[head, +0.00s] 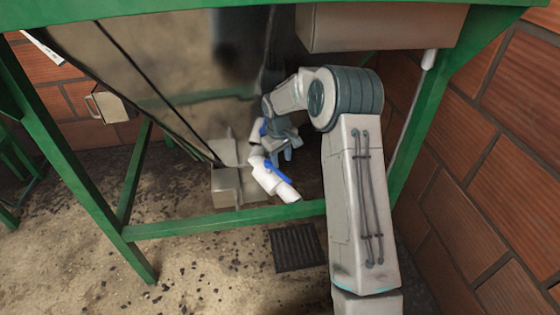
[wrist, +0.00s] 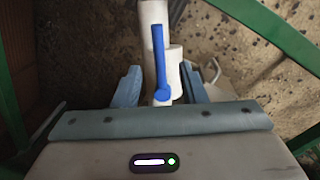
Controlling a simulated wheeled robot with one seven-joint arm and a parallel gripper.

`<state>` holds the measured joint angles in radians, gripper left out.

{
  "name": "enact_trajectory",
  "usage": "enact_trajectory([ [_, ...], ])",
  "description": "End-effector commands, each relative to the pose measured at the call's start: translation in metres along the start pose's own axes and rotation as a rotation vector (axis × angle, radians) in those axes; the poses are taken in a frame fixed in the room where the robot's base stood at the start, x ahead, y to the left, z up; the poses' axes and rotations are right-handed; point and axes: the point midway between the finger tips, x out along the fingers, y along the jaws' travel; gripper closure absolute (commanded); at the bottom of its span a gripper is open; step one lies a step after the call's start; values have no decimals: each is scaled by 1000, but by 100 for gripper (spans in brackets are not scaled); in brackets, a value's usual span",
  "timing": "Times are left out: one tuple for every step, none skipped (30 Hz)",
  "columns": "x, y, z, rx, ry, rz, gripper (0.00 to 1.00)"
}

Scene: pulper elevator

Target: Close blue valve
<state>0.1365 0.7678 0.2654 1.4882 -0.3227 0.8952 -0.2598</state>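The blue valve handle (head: 277,172) sits on a white pipe (head: 265,178) low under the green frame in the head view. In the wrist view the blue handle (wrist: 160,62) runs lengthwise along the white pipe (wrist: 153,14), in line with it. My gripper (head: 284,148) is just above and behind the handle in the head view. In the wrist view my gripper (wrist: 158,88) has its two fingers apart, one on each side of the handle's lower end and the pipe. Gaps show between fingers and handle, so nothing appears gripped.
A green frame bar (head: 225,223) crosses in front of the pipe, with a green leg at each side. A grey metal box (head: 227,188) stands left of the pipe. A brick wall (head: 480,150) is close on the right. A dark floor grate (head: 297,247) lies below.

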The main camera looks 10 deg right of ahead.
Motion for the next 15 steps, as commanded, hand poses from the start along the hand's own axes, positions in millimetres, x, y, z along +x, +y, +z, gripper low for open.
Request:
enact_trajectory([
  [2, 1, 1, 2, -1, 0, 62],
  [4, 1, 1, 3, -1, 0, 62],
  [7, 2, 2, 3, -2, -1, 62],
  [9, 2, 2, 4, -2, -1, 62],
  [13, 2, 2, 5, -2, -1, 62],
  [18, 2, 2, 5, -2, -1, 62],
  [22, 2, 2, 5, -2, -2, 62],
  [26, 2, 2, 5, -2, -2, 62],
  [33, 2, 2, 5, -2, -2, 62],
  [38, 2, 2, 5, -2, -1, 62],
  [43, 2, 2, 4, -3, -1, 62],
  [50, 1, 2, 4, -3, -1, 62],
  [55, 1, 2, 4, -2, -2, 62],
  [59, 1, 2, 3, -2, -2, 62],
  [65, 1, 1, 3, -1, -2, 62],
])
